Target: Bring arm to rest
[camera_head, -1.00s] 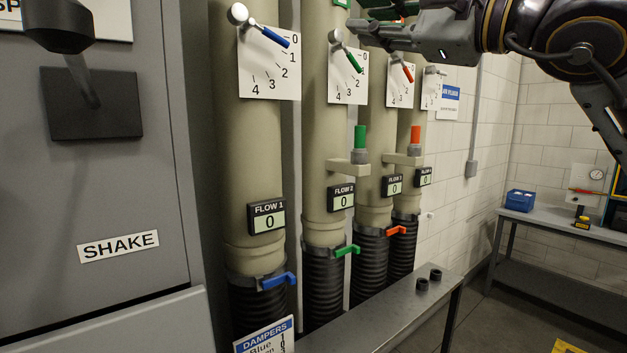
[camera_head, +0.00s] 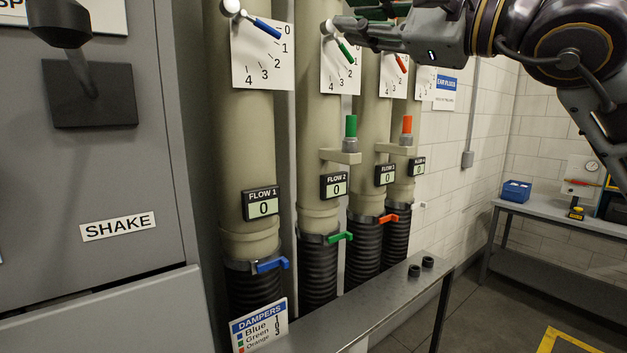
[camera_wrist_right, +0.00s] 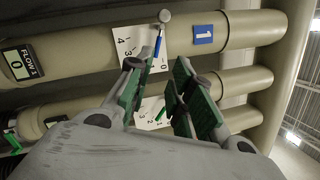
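My right gripper (camera_head: 345,27) reaches in from the upper right in the head view, at the height of the dampers' dial plates. In the right wrist view its two green-padded fingers (camera_wrist_right: 158,95) stand apart with nothing between them. Beyond them are the blue damper lever (camera_wrist_right: 158,43) and the green damper lever (camera_wrist_right: 161,113). In the head view the blue lever (camera_head: 266,28) points near 0 on its dial, and the green lever (camera_head: 345,51) is just below my fingers. I cannot tell whether the fingers touch it. My left gripper is in neither view.
Several beige pipes carry flow displays; the FLOW 1 display (camera_head: 262,205) reads 0. A grey cabinet with a SHAKE label (camera_head: 118,227) stands at the left. A metal bench (camera_head: 375,308) runs below the pipes. A blue bin (camera_head: 516,191) stands on a table at the back right.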

